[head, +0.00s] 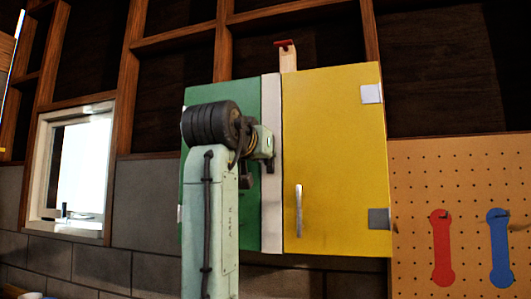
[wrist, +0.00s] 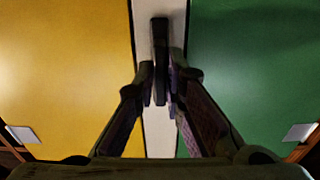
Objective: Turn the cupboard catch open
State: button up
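The cupboard has a green door (head: 250,97) on the left and a yellow door (head: 335,150) on the right, with a pale strip (head: 271,200) between them. Both doors look shut. In the wrist view the sides are swapped. There a dark, upright bar, the catch (wrist: 160,42), stands in front of the pale strip. My gripper (wrist: 161,88) has its two fingers drawn in close on either side of the catch's lower part, and it looks shut on it. In the head view my arm hides the catch and part of the green door.
The yellow door has a metal handle (head: 299,210). A wooden piece with a red top (head: 287,57) sticks up above the cupboard. A pegboard (head: 460,180) with red and blue tools is at right, a window (head: 72,165) at left.

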jog(key=o, duration=0.3)
jog(key=shift+o, duration=0.2)
jog(key=v, duration=1.2)
jog(key=shift+s, duration=0.1)
